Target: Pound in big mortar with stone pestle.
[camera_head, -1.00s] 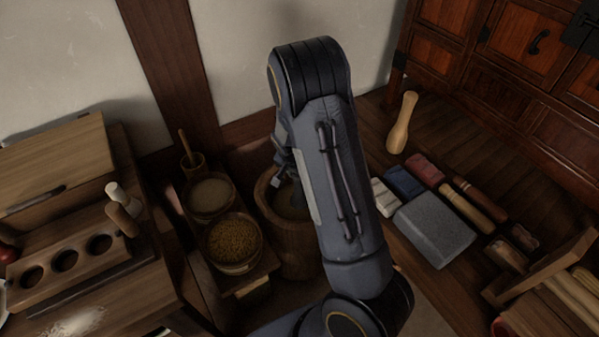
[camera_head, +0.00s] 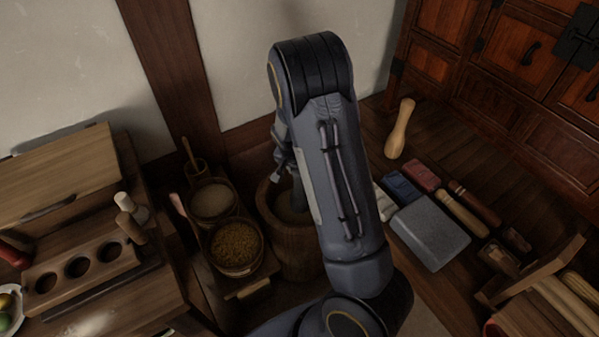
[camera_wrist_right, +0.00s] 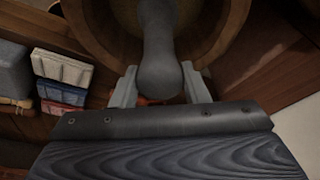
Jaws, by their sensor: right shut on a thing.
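The big wooden mortar (camera_head: 292,245) stands on the floor just left of my right arm in the head view. Its round rim also shows at the top of the right wrist view (camera_wrist_right: 237,25). My right gripper (camera_wrist_right: 160,84) is shut on the grey stone pestle (camera_wrist_right: 160,45), with a finger on each side of its rounded end. The pestle reaches into the mortar's opening; its far end is out of sight. In the head view my right gripper (camera_head: 284,158) is over the mortar, partly hidden by my arm. My left gripper is not in view.
A bowl of yellow grain (camera_head: 236,246) and a bowl of pale meal (camera_head: 213,199) stand close left of the mortar. A grey stone block (camera_head: 430,233), coloured bundles (camera_head: 403,186) and a wooden pestle-shaped piece (camera_head: 400,130) lie to the right. A cabinet (camera_head: 520,90) stands behind.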

